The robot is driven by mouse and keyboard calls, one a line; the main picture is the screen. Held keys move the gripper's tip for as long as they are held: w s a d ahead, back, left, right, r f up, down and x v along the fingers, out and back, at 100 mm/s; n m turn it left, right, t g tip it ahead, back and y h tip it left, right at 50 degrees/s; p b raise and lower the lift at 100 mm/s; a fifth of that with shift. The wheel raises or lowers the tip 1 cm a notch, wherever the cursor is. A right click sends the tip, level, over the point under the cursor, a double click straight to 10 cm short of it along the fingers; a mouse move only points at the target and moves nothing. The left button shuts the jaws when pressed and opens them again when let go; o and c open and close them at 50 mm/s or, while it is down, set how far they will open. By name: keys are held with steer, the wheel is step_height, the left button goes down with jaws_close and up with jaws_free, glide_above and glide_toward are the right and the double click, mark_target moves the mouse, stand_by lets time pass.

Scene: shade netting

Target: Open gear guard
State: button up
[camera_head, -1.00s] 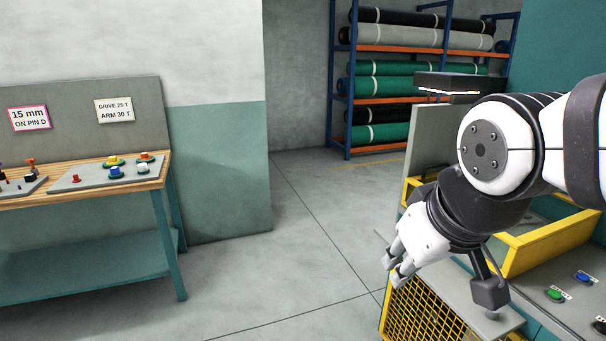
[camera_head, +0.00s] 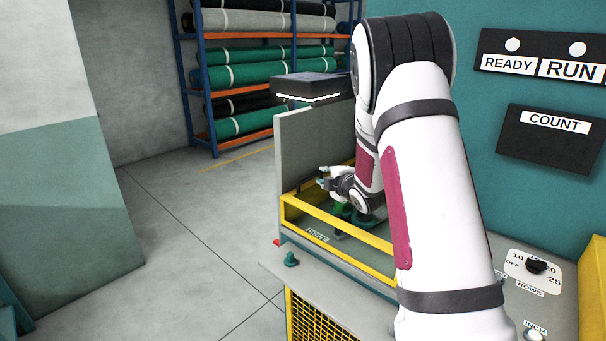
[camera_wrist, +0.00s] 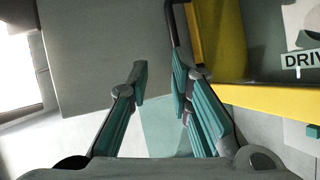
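The gear guard (camera_head: 335,233) is a yellow frame around a bay on the machine; green gears (camera_head: 347,213) show inside it, partly hidden by my arm. A dark bar handle (camera_head: 309,183) shows at its left side. In the wrist view, the handle (camera_wrist: 171,22) runs along the yellow frame (camera_wrist: 262,98) down to my right finger. My gripper (camera_head: 322,176) is at the guard's left side, pointing left. In the wrist view, my gripper (camera_wrist: 158,68) has its two teal fingers apart, with the handle close beside the right one. I cannot tell whether they touch.
A grey upright panel (camera_head: 293,150) stands behind the guard's left side. A green knob (camera_head: 291,259) sits on the machine's front ledge. A control panel with a dial (camera_head: 535,266) lies at right. A roll rack (camera_head: 200,100) stands behind; the floor at left is clear.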

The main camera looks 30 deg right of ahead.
mark_target(310, 176)
steer(key=f+n, duration=0.1)
steer(key=f, duration=0.1)
steer(key=d+f+n+t+y, duration=0.1)
steer(key=shift+s+d+f+n+p, duration=0.1)
steer(key=shift+f+n+p, duration=0.2)
steer(key=shift+f+n, duration=0.1)
steer(key=x, duration=1.3)
steer(key=shift+w, duration=0.35)
steer(key=shift+r, duration=0.1)
jaws_close()
